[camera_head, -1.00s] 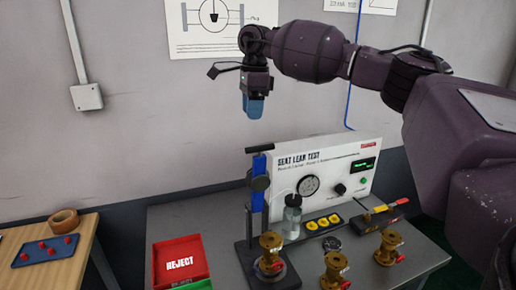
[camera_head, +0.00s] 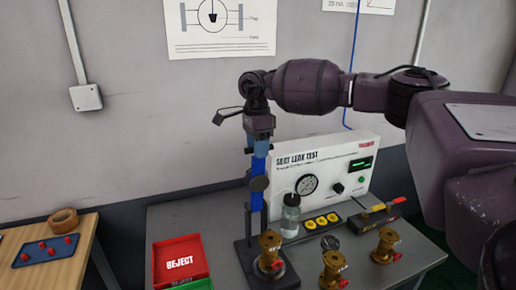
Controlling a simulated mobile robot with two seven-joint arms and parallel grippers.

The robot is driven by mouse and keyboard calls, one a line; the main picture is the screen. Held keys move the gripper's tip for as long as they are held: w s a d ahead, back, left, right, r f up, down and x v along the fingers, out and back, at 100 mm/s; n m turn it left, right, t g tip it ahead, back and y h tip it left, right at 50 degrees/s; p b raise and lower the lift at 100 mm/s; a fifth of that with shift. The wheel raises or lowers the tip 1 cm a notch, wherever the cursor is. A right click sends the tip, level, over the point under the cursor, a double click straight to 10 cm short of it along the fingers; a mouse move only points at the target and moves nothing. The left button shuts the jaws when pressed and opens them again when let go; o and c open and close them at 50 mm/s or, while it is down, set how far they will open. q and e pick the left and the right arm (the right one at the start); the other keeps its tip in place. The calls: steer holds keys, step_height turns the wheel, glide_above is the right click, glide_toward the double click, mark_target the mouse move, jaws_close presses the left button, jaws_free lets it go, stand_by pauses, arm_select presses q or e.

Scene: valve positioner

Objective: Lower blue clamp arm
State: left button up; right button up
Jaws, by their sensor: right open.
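The blue clamp arm (camera_head: 257,168) stands upright on the black clamp stand (camera_head: 247,228) on the grey bench. It has a dark round knob (camera_head: 259,184) partway down. A brass valve (camera_head: 270,246) with a red part sits at the foot of the stand. My right gripper (camera_head: 261,147) points down at the top of the blue clamp arm, with its blue fingers overlapping the top end in the view. The gripper is open, and I cannot tell whether its fingers touch the arm. The dark top of the clamp arm is mostly hidden by them. My left gripper is not in view.
The seat leak test panel (camera_head: 326,163) stands behind, with a clear bottle (camera_head: 291,218) before it. Two more brass valves (camera_head: 334,270) (camera_head: 386,246) stand on the right. A red reject tray (camera_head: 180,261) lies left; a wooden table (camera_head: 74,268) is further left.

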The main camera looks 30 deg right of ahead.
steer(key=shift+f, duration=0.4)
jaws_close()
steer(key=shift+s+f, duration=0.1)
